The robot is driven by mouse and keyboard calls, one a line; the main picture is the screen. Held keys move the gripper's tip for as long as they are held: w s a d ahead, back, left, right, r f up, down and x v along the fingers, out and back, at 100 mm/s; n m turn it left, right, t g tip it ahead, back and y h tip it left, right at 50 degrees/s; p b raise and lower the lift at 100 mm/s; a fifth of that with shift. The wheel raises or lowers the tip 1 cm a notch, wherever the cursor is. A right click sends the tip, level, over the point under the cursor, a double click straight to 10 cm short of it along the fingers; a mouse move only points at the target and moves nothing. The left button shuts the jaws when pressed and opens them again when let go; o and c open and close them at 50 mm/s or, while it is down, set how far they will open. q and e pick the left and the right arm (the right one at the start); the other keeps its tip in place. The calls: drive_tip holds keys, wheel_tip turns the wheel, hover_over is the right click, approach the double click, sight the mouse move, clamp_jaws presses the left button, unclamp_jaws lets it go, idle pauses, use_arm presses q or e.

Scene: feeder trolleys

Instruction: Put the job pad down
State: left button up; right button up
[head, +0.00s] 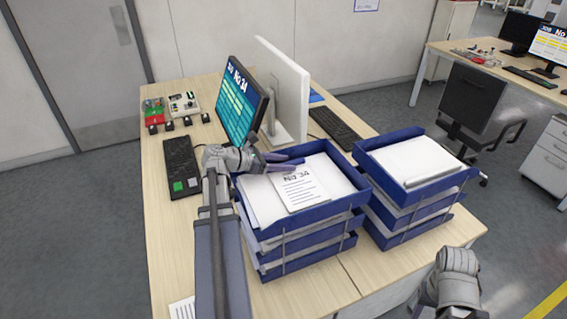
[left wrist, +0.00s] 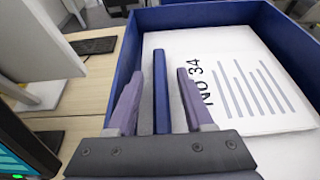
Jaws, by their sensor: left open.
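The job pad (head: 300,186) is a white sheet pad printed "No 34" with lines of text. It lies on the white paper in the top tray of the left blue tray stack (head: 313,216). It also shows in the left wrist view (left wrist: 245,85). My left gripper (head: 290,163) is open and empty at the tray's back-left edge, beside the pad. In the left wrist view its two fingers (left wrist: 160,95) stand either side of the blue tray wall, apart from the pad's printed lines. My right gripper (head: 458,270) is at the lower right, and its fingers cannot be made out.
A second blue tray stack (head: 430,200) with white paper stands to the right. The desk's left front (head: 168,245) is mostly clear.

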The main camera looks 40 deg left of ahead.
use_arm(q)
drive_tip(key=shift+r, duration=0.15)
drive_tip(key=p+v, duration=0.4)
drive_tip(key=v, duration=0.7)
drive_tip(key=shift+a+p, duration=0.1)
drive_tip(key=shift+p, duration=0.2)
drive_tip(key=shift+s+a+r, duration=0.15)
drive_tip(key=shift+s+a, duration=0.05)
drive_tip(key=shift+s, duration=0.2)
